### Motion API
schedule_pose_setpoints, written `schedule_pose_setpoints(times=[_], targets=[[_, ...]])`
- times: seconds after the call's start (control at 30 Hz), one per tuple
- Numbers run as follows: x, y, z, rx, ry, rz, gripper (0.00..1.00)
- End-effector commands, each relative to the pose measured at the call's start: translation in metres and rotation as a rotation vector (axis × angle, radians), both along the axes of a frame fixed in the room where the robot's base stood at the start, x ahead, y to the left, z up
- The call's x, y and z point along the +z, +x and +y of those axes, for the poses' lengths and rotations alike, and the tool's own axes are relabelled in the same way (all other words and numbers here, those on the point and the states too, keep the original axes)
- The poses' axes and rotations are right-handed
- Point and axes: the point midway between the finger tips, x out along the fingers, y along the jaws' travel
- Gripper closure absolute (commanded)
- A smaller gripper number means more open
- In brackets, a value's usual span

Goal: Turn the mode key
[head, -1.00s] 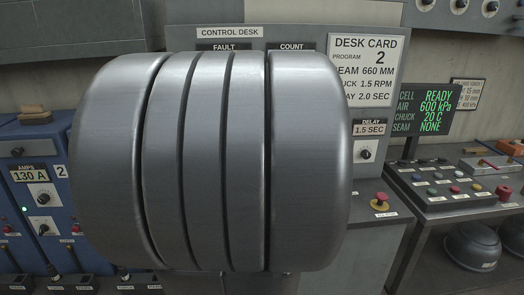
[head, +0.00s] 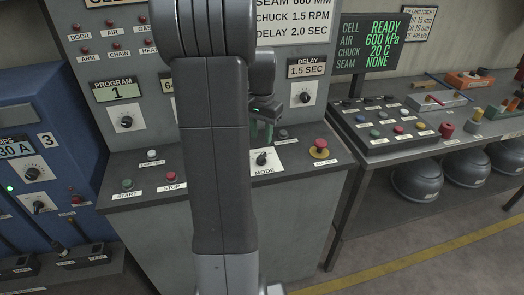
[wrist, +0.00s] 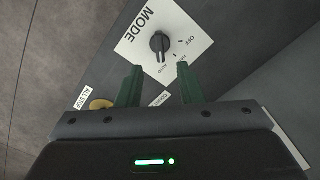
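The mode key (head: 261,158) is a black knob on a white plate marked MODE, on the sloping desk front. In the wrist view the mode key (wrist: 160,45) stands just beyond my fingertips, roughly centred between them. The plate (wrist: 190,25) carries OFF and AUTO markings; the middle marking is too small to read. I cannot tell surely which marking the key points to. My gripper (wrist: 158,73) has its two green fingers apart with nothing between them. In the head view my gripper (head: 262,132) is above the key, partly hidden by my arm.
A red emergency button (head: 319,148) on a yellow base sits right of the key. The delay knob (head: 304,97) is above. Start (head: 127,184) and stop (head: 170,177) buttons are left. A button box (head: 385,125) stands on the bench at right.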

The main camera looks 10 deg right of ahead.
Motion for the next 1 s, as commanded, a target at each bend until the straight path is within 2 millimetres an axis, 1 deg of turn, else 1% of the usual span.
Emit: schedule_pose_setpoints(times=[0.03,0.1,0.2,0.33,0.5,0.8,0.97,1.0], targets=[[-0.012,-0.001,0.000,0.000,0.001,0.006,0.66],[-0.026,-0.001,0.000,0.001,0.001,0.005,0.66],[-0.045,-0.001,0.000,0.001,0.001,0.004,0.66],[-0.063,0.000,0.000,0.001,0.001,0.002,0.66],[-0.074,0.000,0.000,0.001,0.000,0.000,0.66],[-0.076,0.000,0.000,0.001,0.000,0.000,0.66],[-0.076,0.000,0.000,0.001,-0.001,-0.001,0.98],[-0.076,0.000,0.000,0.001,-0.001,-0.001,1.00]])
